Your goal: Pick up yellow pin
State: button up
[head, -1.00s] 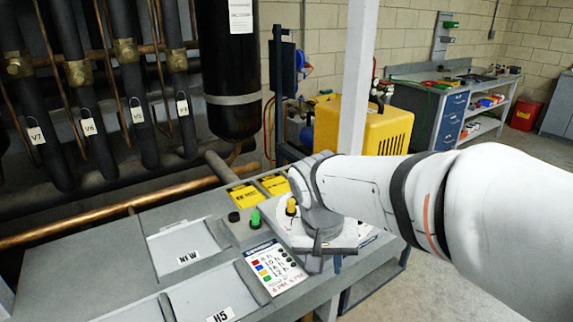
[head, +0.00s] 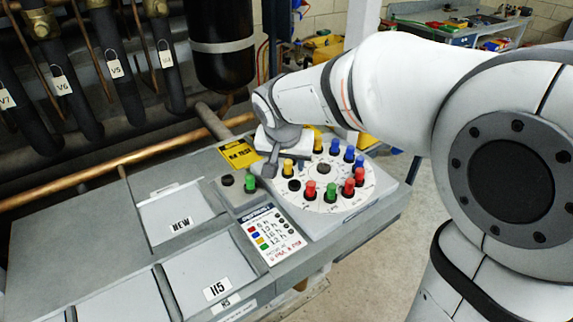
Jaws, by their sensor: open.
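A yellow pin (head: 289,166) stands upright on the round white dial plate (head: 328,204), close to the plate's left edge. My gripper (head: 284,168) is open and sits over this side of the plate, angled down. One dark finger (head: 268,171) shows just left of the yellow pin. The other finger is hard to make out, so I cannot tell whether the pin is between them. A second yellow pin (head: 317,141) shows behind the gripper. The gripper and wrist hide part of the plate's far left side.
Red pins (head: 349,188) and blue pins (head: 350,154) stand around the same plate. A green pin (head: 250,183) and a black knob (head: 227,180) are just left. A colour legend card (head: 271,234) and bays labelled NEW (head: 180,215) and H5 (head: 212,284) lie on the bench.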

aim_at(287, 163)
grip_shut()
dwell(0.3)
notch_tip(287, 163, up, 10)
dwell(0.6)
